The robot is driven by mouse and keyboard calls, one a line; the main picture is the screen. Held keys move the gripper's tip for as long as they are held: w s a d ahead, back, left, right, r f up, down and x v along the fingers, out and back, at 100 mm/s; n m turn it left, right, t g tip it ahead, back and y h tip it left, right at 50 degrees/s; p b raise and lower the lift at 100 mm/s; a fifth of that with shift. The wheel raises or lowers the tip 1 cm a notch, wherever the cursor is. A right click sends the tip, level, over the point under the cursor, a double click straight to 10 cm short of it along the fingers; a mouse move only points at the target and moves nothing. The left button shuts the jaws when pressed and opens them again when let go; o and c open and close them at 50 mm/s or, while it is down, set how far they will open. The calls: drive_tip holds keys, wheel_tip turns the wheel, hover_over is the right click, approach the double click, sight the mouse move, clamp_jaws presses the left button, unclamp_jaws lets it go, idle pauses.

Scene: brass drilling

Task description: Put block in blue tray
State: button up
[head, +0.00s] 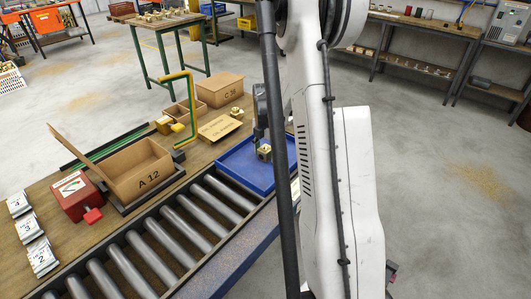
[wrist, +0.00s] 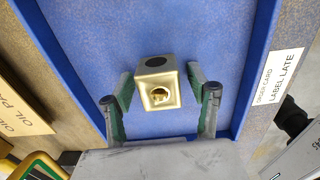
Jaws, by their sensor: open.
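The brass block (wrist: 158,88) has round holes in two visible faces, one dark and one showing brass inside. It sits over the blue floor of the blue tray (wrist: 85,40), and in the head view the block (head: 264,149) appears inside the tray (head: 232,166). My gripper (wrist: 160,78) is open, with one finger on each side of the block and small gaps showing between. The wrist view does not make clear whether the block's underside rests fully on the tray floor. In the head view my arm hides most of the gripper and the tray's right part.
Left of the tray stand a cardboard box marked A 12 (head: 140,172), a red box (head: 77,196) and a green-and-yellow post (head: 190,108). A label card (wrist: 277,78) lies beside the tray.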

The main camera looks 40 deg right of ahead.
sight(265, 149)
wheel_tip(265, 149, up, 12)
drive_tip(key=shift+f+p, duration=0.2)
drive_tip(key=shift+p, duration=0.3)
drive_tip(key=s+a+r+m+t+h, duration=0.1)
drive_tip(key=s+a+r+m+t, duration=0.2)
drive_tip(key=a+r, duration=0.5)
drive_tip(key=s+a+r+m, duration=0.2)
drive_tip(key=a+r+m, duration=0.25)
drive_tip(key=a, duration=0.65)
drive_tip(key=s+a+m+t+y, duration=0.1)
drive_tip(key=s+a+m+t, duration=0.3)
drive_tip(key=s+a+m, duration=0.8)
drive_tip(key=s+a, duration=0.2)
drive_tip(key=a, duration=0.2)
drive_tip(key=shift+f, duration=0.2)
idle(0.7)
